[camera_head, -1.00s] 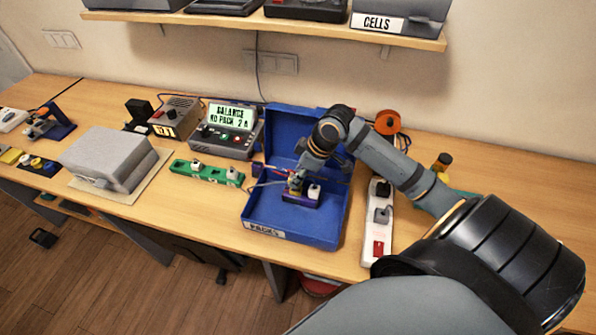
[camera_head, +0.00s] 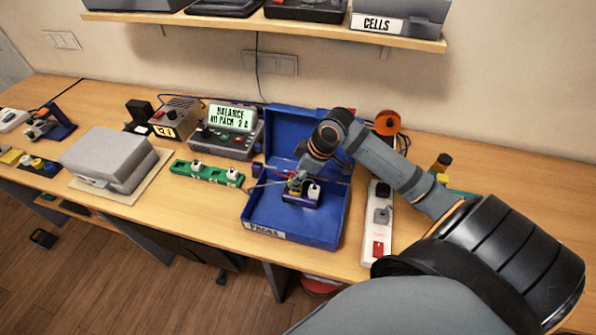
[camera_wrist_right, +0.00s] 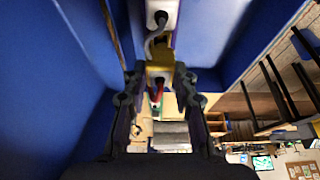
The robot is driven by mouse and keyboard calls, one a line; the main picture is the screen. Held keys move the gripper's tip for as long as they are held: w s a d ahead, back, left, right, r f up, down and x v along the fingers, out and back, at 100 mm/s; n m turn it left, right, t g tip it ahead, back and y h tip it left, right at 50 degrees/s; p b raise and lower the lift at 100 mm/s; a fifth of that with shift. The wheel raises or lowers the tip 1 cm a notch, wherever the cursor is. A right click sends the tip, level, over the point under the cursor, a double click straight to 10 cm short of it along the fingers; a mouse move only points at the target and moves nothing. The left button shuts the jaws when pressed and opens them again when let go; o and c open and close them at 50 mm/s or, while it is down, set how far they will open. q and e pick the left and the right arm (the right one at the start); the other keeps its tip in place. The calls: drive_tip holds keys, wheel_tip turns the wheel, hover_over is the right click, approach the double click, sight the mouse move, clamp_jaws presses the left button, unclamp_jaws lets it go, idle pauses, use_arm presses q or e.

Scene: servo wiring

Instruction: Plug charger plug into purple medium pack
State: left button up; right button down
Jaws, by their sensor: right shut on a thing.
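The purple pack (camera_head: 302,201) lies in the open blue box marked PACKS. A white plug (camera_head: 314,190) with a dark cable stands on its right part; it also shows at the top of the wrist view (camera_wrist_right: 161,14). My right gripper (camera_head: 296,183) points down over the left part of the pack, shut on a small yellow plug (camera_wrist_right: 159,67) with red and dark wires, which I take for the charger plug. The plug is at the pack's top; the fingers hide whether it is seated. My left gripper is not in view.
The charger (camera_head: 226,130) behind shows "BALANCE NO PACK 2 A". A green strip (camera_head: 207,174) with white plugs lies left, a white power strip (camera_head: 379,222) right. A grey case (camera_head: 108,160) stands further left.

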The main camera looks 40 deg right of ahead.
drive_tip(key=shift+f+b, duration=0.65)
drive_tip(key=shift+f, duration=0.45)
drive_tip(key=c, duration=1)
unclamp_jaws()
wheel_tip(320, 180, up, 10)
drive_tip(key=shift+r, duration=0.1)
drive_tip(key=shift+s, duration=0.1)
